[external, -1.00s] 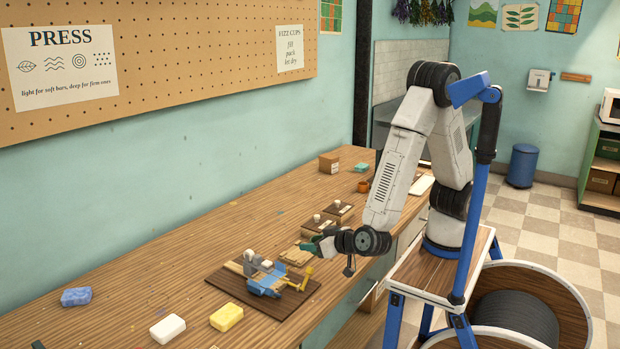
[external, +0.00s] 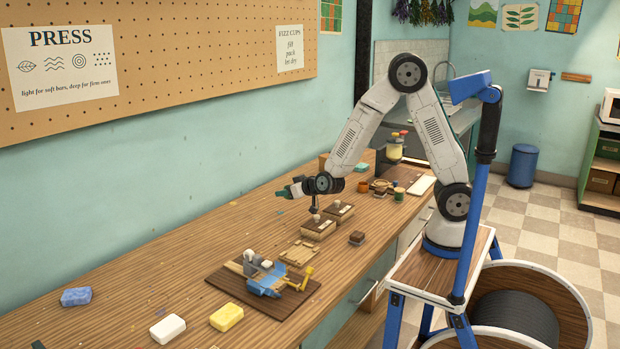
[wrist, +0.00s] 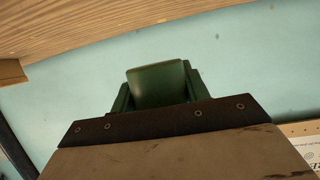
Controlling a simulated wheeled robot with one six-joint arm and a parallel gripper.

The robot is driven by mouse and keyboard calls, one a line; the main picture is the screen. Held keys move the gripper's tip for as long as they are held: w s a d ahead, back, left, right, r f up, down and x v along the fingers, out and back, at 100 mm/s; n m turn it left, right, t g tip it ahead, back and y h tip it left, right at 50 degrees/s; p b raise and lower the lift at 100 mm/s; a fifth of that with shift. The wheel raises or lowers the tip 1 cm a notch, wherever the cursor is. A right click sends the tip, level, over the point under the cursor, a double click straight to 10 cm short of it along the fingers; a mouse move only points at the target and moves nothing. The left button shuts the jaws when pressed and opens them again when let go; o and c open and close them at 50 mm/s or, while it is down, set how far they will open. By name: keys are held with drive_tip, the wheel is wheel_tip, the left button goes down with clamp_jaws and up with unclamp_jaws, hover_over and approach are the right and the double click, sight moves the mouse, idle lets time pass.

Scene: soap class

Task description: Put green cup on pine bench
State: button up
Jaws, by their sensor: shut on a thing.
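My gripper (external: 284,192) is held in the air over the far part of the bench, pointing left towards the wall. In the wrist view my gripper (wrist: 158,92) is shut on the green cup (wrist: 157,85), which shows as a dark green rounded shape between the fingers. In the external view the cup is too small to tell from the green fingertips. The long wood-topped bench (external: 150,275) runs along the wall below the gripper; it also shows at the top of the wrist view (wrist: 110,22).
Dark-topped blocks (external: 318,228) stand below my gripper. A pale wooden board (external: 300,252) and a dark board (external: 222,280) with blue and yellow parts lie nearer. Soap bars (external: 167,329) lie at the front. An orange cup (external: 363,186) stands farther back. The bench's left middle is clear.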

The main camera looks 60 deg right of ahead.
drive_tip(key=w+d+m+h, duration=0.3)
drive_tip(key=d, duration=1.3)
drive_tip(key=s+a+n+y, duration=0.1)
drive_tip(key=s+a+y, duration=0.15)
drive_tip(key=a, duration=0.75)
drive_tip(key=s+a+n+y, duration=0.15)
drive_tip(key=s+a, duration=0.25)
drive_tip(key=a, duration=0.6)
drive_tip(key=s+a+n+y, duration=0.15)
drive_tip(key=s+a, duration=0.25)
drive_tip(key=a, duration=0.5)
drive_tip(key=m+h, duration=0.3)
drive_tip(key=h, duration=0.2)
hover_over(320, 272)
drive_tip(key=f, duration=0.2)
drive_tip(key=shift+r, duration=0.2)
wheel_tip(320, 272, down, 10)
drive_tip(key=shift+r, duration=0.15)
